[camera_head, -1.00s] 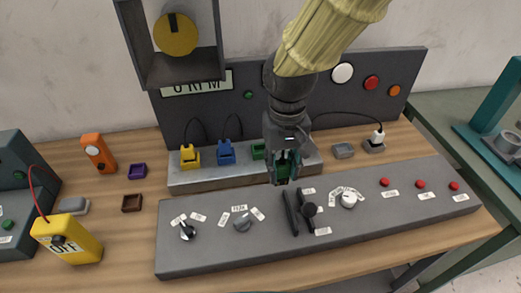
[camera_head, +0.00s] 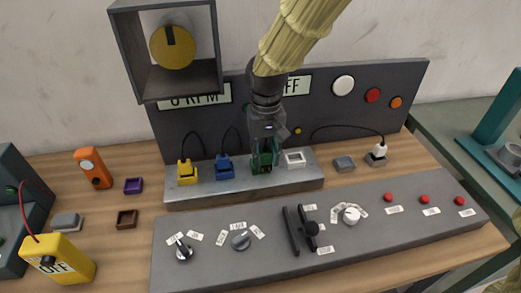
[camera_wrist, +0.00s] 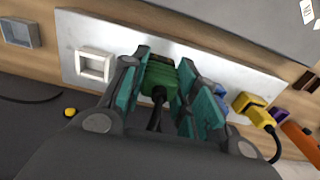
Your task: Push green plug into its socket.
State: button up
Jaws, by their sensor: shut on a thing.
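The green plug (camera_wrist: 158,76) is between the fingers of my gripper (camera_wrist: 158,85), with its black cable running back toward the wrist. In the head view my gripper (camera_head: 264,160) is over the grey socket strip (camera_head: 190,192), at the place between the blue plug (camera_head: 224,167) and the empty white socket (camera_head: 295,159). My gripper is shut on the green plug. The green socket is hidden under the plug and fingers, so I cannot tell how deep the plug sits.
The yellow plug (camera_head: 187,173) stands on the strip at the left. A grey control panel (camera_head: 340,251) with knobs and a black lever (camera_head: 311,228) lies in front. A dark upright panel (camera_head: 320,110) is close behind. A white plug (camera_head: 379,151) stands at the right.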

jog(key=w, duration=0.2)
jog(key=w+a+p, duration=0.1)
jog(key=w, duration=0.1)
jog(key=shift+w+a+f, duration=0.2)
jog(key=shift+w, duration=0.1)
jog(key=shift+f+p, duration=0.4)
jog(key=shift+f, duration=1.4)
jog(key=o, duration=1)
jog(key=shift+f, duration=0.15)
notch_tip(320, 180, up, 12)
jog(key=b, duration=0.1)
jog(key=shift+r+b, duration=0.2)
jog(key=shift+b, duration=0.1)
jog(key=shift+d, duration=0.1)
